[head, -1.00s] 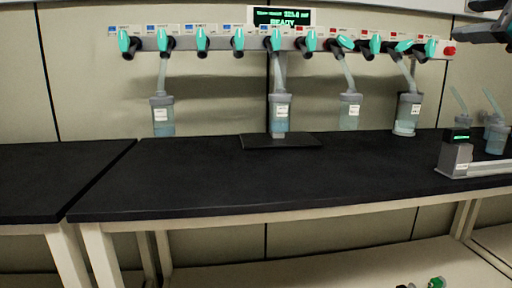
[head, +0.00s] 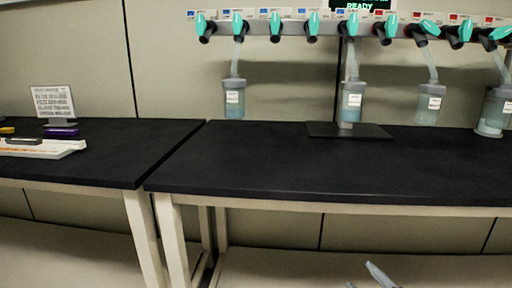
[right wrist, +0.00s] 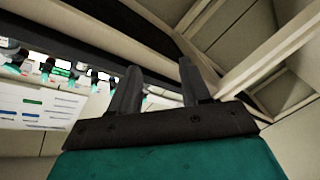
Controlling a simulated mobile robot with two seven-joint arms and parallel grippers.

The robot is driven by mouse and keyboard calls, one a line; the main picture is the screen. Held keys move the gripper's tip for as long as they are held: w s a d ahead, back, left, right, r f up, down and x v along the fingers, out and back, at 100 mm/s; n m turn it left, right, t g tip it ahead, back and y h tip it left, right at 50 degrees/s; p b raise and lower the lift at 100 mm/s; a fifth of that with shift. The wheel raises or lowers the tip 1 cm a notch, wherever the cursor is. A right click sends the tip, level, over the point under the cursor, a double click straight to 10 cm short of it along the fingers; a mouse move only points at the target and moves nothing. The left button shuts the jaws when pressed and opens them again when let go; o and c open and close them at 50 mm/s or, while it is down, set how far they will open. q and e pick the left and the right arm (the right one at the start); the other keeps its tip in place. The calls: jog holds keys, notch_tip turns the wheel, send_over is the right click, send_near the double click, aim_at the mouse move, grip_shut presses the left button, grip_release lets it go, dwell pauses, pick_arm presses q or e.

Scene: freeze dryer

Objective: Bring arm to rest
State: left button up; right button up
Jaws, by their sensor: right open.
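My right gripper (head: 366,274) shows at the bottom edge of the head view, in front of the bench and below its top. Only its grey fingertips are in the picture there. In the right wrist view my right gripper (right wrist: 160,72) has its two dark fingers apart with nothing between them. It is clear of the bench and touches nothing that I can see. My left gripper is in neither view now.
The black bench (head: 330,178) has a wide bare top. Above it is the freeze dryer manifold (head: 290,28) with teal valves and several hanging flasks, one (head: 352,104) above a dark plate (head: 318,129). A white tray (head: 62,151) and sign (head: 53,101) stand at left.

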jog(key=s+a+f+m+g, duration=0.3)
jog(key=s+a+f+m, duration=0.15)
jog(key=s+f, duration=0.2)
jog(key=s+a+f+m+g, duration=0.35)
jog(key=s+f+m, duration=0.2)
jog(key=f, duration=0.25)
pick_arm(q)
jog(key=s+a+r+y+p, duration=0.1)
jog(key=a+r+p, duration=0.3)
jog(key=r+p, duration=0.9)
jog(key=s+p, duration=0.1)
jog(key=p, duration=0.5)
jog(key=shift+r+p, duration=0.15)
jog(key=shift+p, duration=0.15)
pick_arm(e)
jog(key=s+d+r+h, duration=0.1)
jog(key=d+r, duration=0.1)
jog(key=r, duration=0.4)
jog(key=s+d+r+h, duration=0.1)
jog(key=d+r, duration=0.1)
jog(key=r, duration=0.5)
jog(key=shift+d, duration=0.4)
jog(key=shift+s, duration=0.1)
